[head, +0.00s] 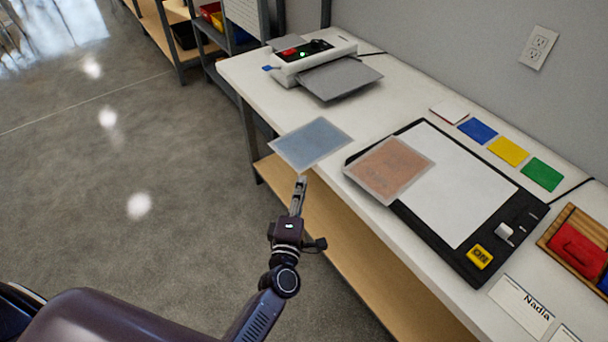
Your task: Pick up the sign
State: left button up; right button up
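No thing in view is plainly marked as the sign. A flat blue-grey sheet (311,144) with a pale border lies at the white table's front edge and appears to overhang it. A similar orange-brown sheet (390,168) lies partly over the left side of a black-framed white pad (455,190). A white name card reading "Nadia" (523,305) lies at the lower right. My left gripper (300,184) is just below the blue-grey sheet's near corner in the picture. Its fingers show edge-on, so their opening and any contact are unclear. My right gripper is out of view.
A white machine (312,62) with a grey tray stands at the table's far end. Blue (477,131), yellow (508,151) and green (542,174) cards lie along the wall. A wooden tray (559,245) holds a red item. Open floor (130,200) is at left.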

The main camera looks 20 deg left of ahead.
pick_arm(q)
jog(key=w, duration=0.4)
jog(key=shift+a, duration=0.25)
grip_shut()
dwell(0.4)
